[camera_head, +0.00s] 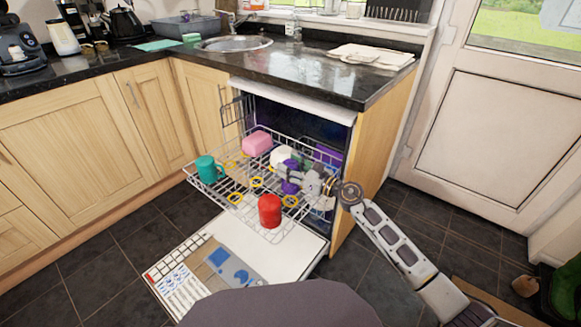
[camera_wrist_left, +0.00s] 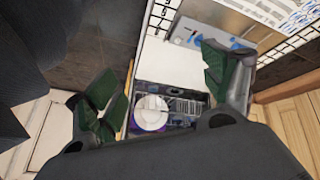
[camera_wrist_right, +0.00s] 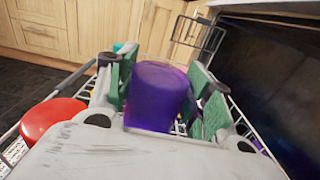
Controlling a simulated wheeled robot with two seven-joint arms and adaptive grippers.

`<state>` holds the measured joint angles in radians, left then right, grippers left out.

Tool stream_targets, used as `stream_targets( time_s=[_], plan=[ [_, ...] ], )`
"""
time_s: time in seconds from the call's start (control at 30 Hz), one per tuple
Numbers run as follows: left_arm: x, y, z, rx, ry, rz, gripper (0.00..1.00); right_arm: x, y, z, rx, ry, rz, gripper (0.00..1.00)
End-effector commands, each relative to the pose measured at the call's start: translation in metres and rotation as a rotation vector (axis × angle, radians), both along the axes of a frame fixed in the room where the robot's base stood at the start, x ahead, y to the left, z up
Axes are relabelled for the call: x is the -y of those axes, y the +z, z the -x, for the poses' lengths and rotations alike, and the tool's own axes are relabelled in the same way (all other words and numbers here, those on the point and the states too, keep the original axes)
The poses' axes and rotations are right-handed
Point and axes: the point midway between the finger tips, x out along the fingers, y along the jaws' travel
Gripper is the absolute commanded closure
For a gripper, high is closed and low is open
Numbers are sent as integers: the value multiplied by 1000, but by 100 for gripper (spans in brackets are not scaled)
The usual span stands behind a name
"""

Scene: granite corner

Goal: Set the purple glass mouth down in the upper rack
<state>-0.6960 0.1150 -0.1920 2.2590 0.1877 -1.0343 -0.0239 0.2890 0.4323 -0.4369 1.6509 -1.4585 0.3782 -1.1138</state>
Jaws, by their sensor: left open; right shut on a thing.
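The purple glass (camera_head: 289,185) is in my right gripper (camera_head: 298,181), over the right part of the pulled-out upper rack (camera_head: 222,190). In the right wrist view the glass (camera_wrist_right: 156,97) stands roughly upright between the green pads of the right gripper (camera_wrist_right: 163,90). I cannot tell whether its base touches the rack wires, which are partly hidden behind the gripper. My left gripper (camera_wrist_left: 158,82) shows only in its own wrist view, open and empty, with its fingers wide apart.
On the rack are a teal mug (camera_head: 207,169), a pink item (camera_head: 257,142), a white item (camera_head: 281,156), a red cup (camera_head: 270,210) and several yellow rings. The dishwasher door (camera_head: 290,251) lies open below. The granite worktop (camera_head: 300,68) overhangs behind.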

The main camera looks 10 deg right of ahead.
Motion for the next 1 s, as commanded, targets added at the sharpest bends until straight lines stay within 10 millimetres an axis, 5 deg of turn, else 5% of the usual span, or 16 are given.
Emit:
stream_targets(
  time_s=[1.0],
  plan=[
    [10,-63,2,72,28,86,18,0,-45,0,1,0,-1,78]
  ],
)
